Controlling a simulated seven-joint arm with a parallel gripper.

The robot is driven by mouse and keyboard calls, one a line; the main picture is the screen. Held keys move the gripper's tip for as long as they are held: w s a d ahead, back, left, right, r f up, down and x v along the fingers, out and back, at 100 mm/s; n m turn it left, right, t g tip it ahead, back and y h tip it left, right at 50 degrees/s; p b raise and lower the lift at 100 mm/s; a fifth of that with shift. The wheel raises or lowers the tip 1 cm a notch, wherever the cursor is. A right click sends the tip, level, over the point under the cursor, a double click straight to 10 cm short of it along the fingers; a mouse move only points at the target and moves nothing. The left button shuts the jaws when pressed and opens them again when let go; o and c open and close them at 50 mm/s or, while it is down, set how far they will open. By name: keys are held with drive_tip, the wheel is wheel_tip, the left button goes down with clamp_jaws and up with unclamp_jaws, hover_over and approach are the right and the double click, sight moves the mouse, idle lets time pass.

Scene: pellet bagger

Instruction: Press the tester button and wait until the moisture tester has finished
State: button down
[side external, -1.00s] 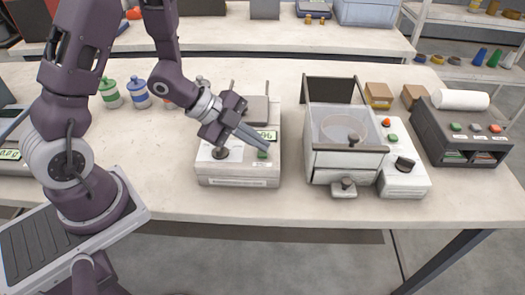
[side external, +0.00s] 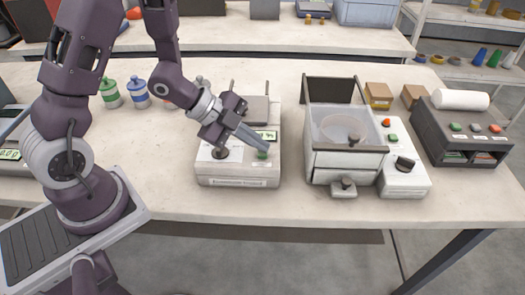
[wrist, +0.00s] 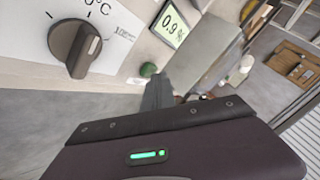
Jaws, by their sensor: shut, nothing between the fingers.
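The moisture tester (side external: 237,181) is a pale box on the bench, with a dark knob (side external: 221,153), a green button (side external: 262,155) and a small green display (side external: 268,135). I cannot tell whether the tips touch the button.
A glass-walled machine (side external: 345,135) with a control box (side external: 403,180) stands right of the tester. A dark printer-like unit (side external: 465,130) stands further right. Several lidded jars (side external: 110,93) stand behind on the left. The bench front (side external: 160,200) is clear.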

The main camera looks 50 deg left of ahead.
sight(258, 152)
drive_tip(key=shift+r, duration=0.65)
drive_tip(key=shift+r, duration=0.1)
drive_tip(key=shift+r, duration=2.45)
